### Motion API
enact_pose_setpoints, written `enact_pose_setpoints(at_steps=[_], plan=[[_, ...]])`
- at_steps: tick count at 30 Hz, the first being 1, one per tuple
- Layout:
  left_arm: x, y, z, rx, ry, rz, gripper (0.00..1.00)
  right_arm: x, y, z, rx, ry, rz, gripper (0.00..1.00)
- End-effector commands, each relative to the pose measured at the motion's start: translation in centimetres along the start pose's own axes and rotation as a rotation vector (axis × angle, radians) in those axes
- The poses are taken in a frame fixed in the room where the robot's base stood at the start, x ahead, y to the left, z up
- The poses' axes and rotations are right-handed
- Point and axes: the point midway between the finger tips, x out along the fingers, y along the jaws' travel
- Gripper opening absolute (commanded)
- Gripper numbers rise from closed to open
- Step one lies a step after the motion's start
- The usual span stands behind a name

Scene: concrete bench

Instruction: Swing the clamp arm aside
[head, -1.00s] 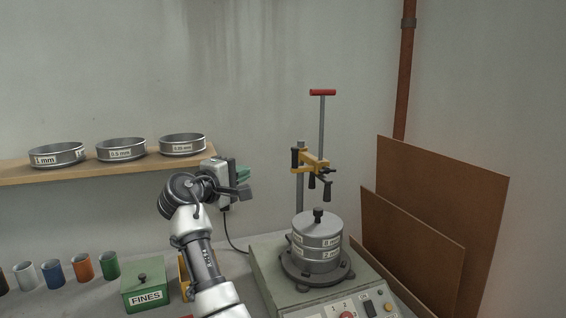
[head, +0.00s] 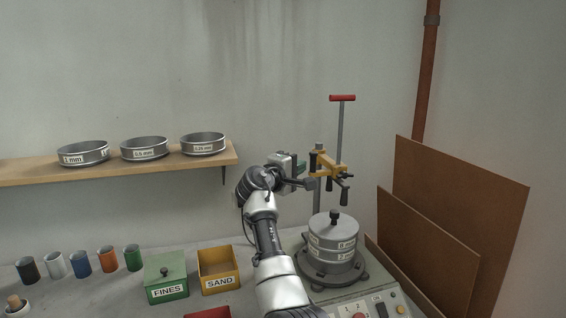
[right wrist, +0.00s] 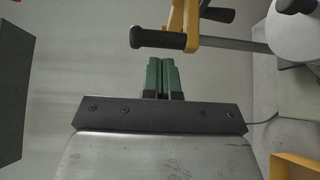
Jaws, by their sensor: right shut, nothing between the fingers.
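The yellow clamp arm (head: 326,168) sits on an upright post above the sieve stack (head: 332,248), with dark handles hanging from it and a red-topped T-rod (head: 342,98) rising from it. My right gripper (head: 302,166) is just left of the clamp arm. In the right wrist view its green fingertips (right wrist: 161,77) are together and empty. There the yellow clamp arm (right wrist: 185,22) and a black handle (right wrist: 158,40) lie just beyond the tips, seemingly apart from them. My left gripper is not in view.
The shaker base (head: 373,293) with its buttons is under the stack. A green FINES box (head: 166,291) and a yellow SAND box (head: 219,284) stand to the left. A shelf (head: 190,166) holds three sieves. Brown boards (head: 462,195) lean at right.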

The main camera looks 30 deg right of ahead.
Motion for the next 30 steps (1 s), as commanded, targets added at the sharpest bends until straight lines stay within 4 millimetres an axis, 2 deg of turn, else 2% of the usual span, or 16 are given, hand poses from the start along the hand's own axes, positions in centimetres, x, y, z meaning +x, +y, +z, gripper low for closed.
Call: enact_pose_setpoints(at_steps=[5,17,30], plan=[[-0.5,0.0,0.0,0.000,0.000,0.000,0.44,0.7,0.0,0.7,-0.001,0.000,0.000,0.00],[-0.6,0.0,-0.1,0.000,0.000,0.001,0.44,0.7,0.0,0.8,-0.001,0.004,0.000,0.00],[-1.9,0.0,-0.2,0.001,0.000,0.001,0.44,1.1,0.1,1.2,-0.001,0.073,0.000,0.00]])
